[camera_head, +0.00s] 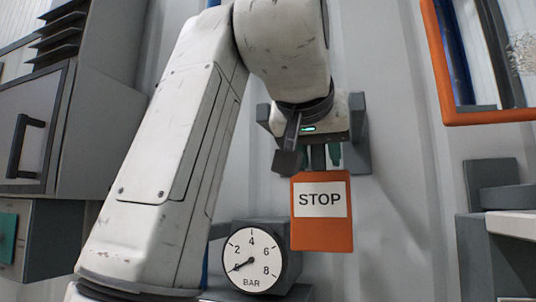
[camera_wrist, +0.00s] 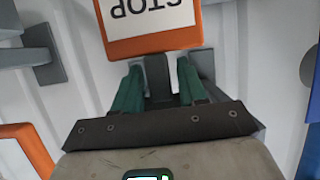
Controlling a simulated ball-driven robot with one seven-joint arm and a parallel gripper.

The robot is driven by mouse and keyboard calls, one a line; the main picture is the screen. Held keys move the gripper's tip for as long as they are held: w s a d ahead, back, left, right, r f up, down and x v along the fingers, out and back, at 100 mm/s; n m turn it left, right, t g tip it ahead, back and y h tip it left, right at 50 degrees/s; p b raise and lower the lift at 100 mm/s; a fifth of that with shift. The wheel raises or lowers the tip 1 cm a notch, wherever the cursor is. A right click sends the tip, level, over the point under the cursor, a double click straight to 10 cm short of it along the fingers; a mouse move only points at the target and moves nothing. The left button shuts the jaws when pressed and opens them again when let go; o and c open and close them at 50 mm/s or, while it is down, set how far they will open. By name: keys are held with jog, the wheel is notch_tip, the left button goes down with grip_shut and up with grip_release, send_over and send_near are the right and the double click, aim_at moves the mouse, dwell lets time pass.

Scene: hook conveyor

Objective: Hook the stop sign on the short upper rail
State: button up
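The stop sign (camera_head: 322,236) is an orange plate with a white STOP panel. It hangs upright below my gripper (camera_head: 320,160) in the head view. In the wrist view the sign (camera_wrist: 158,43) is upside down at the top, and its dark grey tab (camera_wrist: 158,82) stands between the two green fingers of my gripper (camera_wrist: 160,82). The fingers flank the tab closely, and a narrow gap seems to show on the right side, so I cannot tell whether they grip it. Grey wall brackets (camera_head: 358,125) show behind my gripper. The rail and the sign's hook cannot be made out.
A round pressure gauge (camera_head: 253,262) is below left of the sign. An orange-framed panel (camera_head: 439,60) is at the upper right, and a grey stepped fixture (camera_head: 490,175) is at the right. A cabinet with a black handle (camera_head: 25,145) is at the left. Bare wall shows right of the sign.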

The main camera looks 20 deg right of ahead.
jog(key=shift+o, duration=1.3)
